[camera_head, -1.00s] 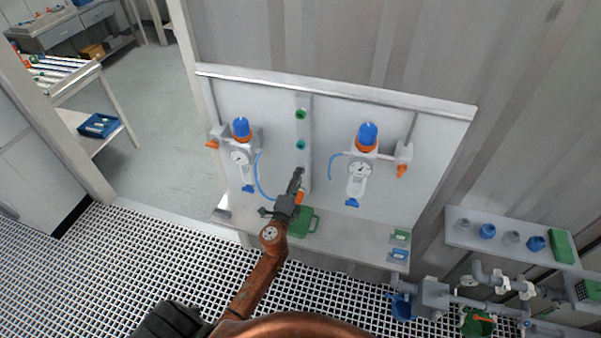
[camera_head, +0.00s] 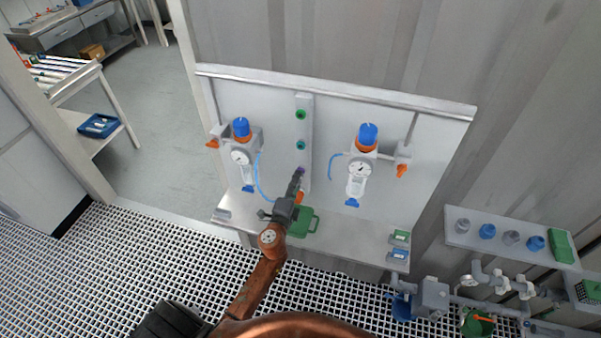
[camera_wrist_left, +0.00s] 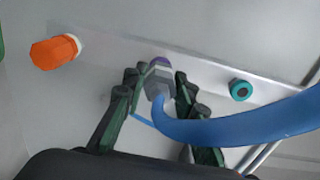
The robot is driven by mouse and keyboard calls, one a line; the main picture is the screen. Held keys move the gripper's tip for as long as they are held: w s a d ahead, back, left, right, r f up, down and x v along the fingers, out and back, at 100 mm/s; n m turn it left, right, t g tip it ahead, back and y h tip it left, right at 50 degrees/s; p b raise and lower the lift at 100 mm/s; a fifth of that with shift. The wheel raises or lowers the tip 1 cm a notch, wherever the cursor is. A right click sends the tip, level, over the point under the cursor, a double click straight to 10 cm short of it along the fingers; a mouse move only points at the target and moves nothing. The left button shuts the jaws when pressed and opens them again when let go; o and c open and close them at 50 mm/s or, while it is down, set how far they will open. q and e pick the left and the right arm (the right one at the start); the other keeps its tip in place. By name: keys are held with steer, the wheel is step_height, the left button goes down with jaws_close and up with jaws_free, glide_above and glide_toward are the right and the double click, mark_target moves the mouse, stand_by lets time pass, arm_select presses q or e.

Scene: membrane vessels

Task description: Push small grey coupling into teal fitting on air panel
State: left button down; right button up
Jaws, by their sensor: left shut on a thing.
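The teal fitting (camera_head: 300,145) sits on the pale vertical strip of the air panel (camera_head: 282,97), below a green one. It also shows in the left wrist view (camera_wrist_left: 240,90), right of my fingers. My left gripper (camera_head: 298,176) is in front of the lower strip, below the teal fitting. In the left wrist view, its fingers (camera_wrist_left: 160,88) are shut on the small grey coupling (camera_wrist_left: 159,85), which trails a blue hose (camera_wrist_left: 240,124). A purple fitting (camera_wrist_left: 160,62) shows just beyond the coupling. I cannot tell whether they touch. My right gripper is out of view.
An orange fitting (camera_wrist_left: 54,52) is left of my fingers in the wrist view. Gauge units with blue caps (camera_head: 241,128) (camera_head: 367,135) flank the strip. A green case (camera_head: 303,222) lies on the ledge below. The strip around the teal fitting is clear.

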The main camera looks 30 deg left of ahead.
arm_select(q)
steer(key=shift+v, duration=2.4)
steer(key=p, duration=1.3)
glide_toward(300, 146)
steer(key=shift+s+d, duration=0.1)
steer(key=shift+d, duration=0.1)
steer(key=shift+f, duration=0.1)
steer(key=shift+x, duration=2.9)
steer(key=shift+b, duration=0.3)
steer(key=shift+w+a, duration=0.2)
steer(key=shift+w, duration=0.35)
